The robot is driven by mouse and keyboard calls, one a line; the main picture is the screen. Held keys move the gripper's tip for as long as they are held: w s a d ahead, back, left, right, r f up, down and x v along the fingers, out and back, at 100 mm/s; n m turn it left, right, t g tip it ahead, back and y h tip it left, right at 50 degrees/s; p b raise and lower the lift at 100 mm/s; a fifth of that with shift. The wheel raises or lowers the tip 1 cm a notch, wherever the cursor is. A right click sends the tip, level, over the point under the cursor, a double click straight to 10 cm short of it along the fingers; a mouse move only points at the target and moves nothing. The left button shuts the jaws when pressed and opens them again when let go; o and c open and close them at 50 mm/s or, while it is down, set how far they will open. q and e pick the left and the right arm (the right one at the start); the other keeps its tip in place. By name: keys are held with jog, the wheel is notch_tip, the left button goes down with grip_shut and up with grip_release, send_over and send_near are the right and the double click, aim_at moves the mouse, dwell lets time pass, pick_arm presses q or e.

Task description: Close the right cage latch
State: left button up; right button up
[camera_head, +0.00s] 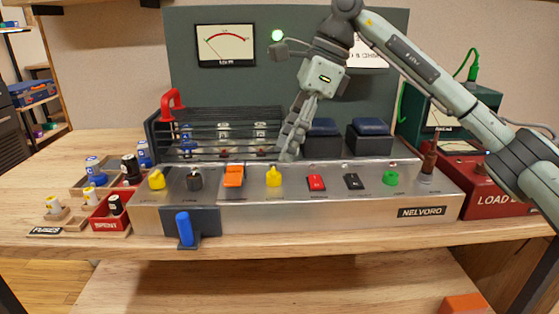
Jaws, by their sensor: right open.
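The dark barred cage (160,137) stands on the back left of the silver amp chassis, with several tubes or capacitors behind its bars. A red handle (172,101) stands up at its left end. My right gripper (290,148) reaches down from above at the cage's right end, fingers low near the chassis top. It is open, and I see nothing held in it. The right cage latch cannot be made out; the fingers cover that end of the cage. Whether they touch it, I cannot tell. My left gripper is not in view.
Dark transformer blocks (369,136) stand close right of my gripper. The chassis front (340,209) carries several coloured switches and a blue-handled lever (184,228). A red load box (481,190) is at right. A red bin (108,216) and fuse trays sit at left.

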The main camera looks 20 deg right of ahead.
jog(key=v, duration=0.6)
jog(key=shift+r, duration=0.2)
